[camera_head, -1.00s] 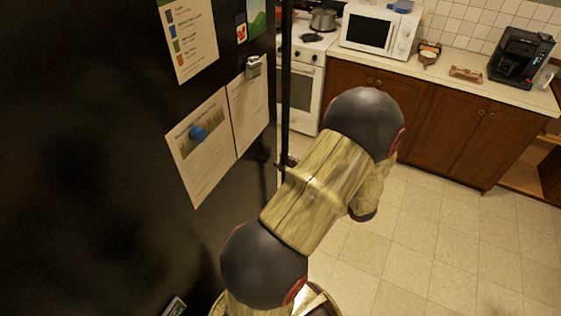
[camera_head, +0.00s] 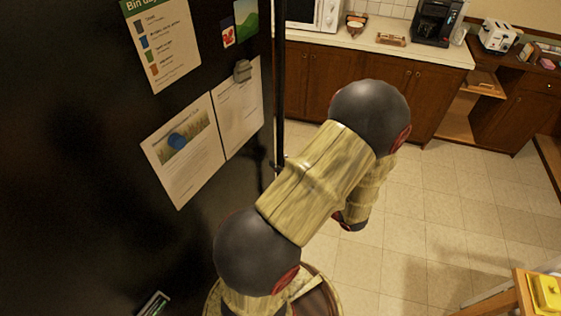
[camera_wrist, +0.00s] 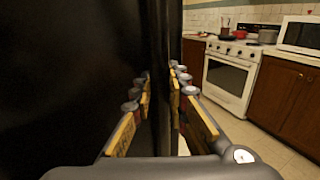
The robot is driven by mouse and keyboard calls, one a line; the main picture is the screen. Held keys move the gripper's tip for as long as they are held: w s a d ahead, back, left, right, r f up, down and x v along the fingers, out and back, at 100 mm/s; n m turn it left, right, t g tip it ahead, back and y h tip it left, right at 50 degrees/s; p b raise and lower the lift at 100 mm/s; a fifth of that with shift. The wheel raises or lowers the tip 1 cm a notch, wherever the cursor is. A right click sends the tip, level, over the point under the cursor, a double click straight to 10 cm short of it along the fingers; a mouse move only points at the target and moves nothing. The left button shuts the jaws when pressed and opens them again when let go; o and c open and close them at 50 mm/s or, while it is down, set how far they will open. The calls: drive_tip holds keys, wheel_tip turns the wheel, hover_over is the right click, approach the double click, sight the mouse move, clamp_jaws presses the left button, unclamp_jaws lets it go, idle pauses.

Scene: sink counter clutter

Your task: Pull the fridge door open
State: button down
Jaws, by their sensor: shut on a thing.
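The black fridge door (camera_head: 70,150) fills the left of the head view, with papers and magnets on it. Its long, thin vertical handle (camera_head: 279,90) runs along the door's right edge. In the wrist view the dark door (camera_wrist: 70,70) fills the left, and the upright black handle (camera_wrist: 161,50) stands mid-picture. My gripper (camera_wrist: 161,82) is shut on the handle, one finger on each side of it. In the head view my arm hides the gripper. I cannot tell how wide any gap behind the door is.
Brown cabinets (camera_head: 385,92) with a counter (camera_head: 380,44) stand at the back, bearing a microwave, coffee maker and toaster. A white stove (camera_wrist: 230,75) shows in the wrist view. A wooden table (camera_head: 510,305) is at lower right. The tiled floor (camera_head: 440,215) between is clear.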

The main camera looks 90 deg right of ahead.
drive_tip(key=shift+s, duration=0.1)
drive_tip(key=c, duration=1.8)
unclamp_jaws()
drive_tip(key=shift+o, duration=0.3)
drive_tip(key=v, duration=1.2)
